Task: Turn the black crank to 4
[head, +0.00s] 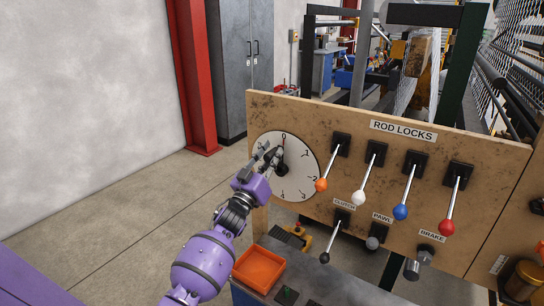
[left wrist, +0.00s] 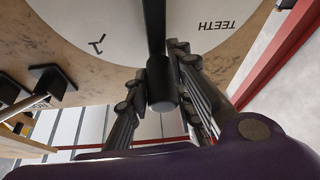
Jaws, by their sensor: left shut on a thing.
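The round white dial (head: 298,182) is mounted at the left end of the tan panel, with a 0 at its top and further numbers around it. The black crank (head: 281,169) sits at the dial's middle, partly hidden by my left gripper (head: 268,158). The left gripper is shut on the crank's handle, up and left of the hub. In the left wrist view the black cylindrical handle (left wrist: 162,92) is between the two fingers, and the crank's bar runs up across the dial (left wrist: 95,25), past "TEETH" and a 1. Which number the crank points to is hard to tell. My right gripper is not in view.
Rod-lock levers with orange (head: 321,184), white (head: 358,198), blue (head: 400,212) and red (head: 446,227) knobs stick out right of the dial. Clutch, pawl and brake controls sit below them. An orange tray (head: 258,268) lies under the dial. The floor at left is clear.

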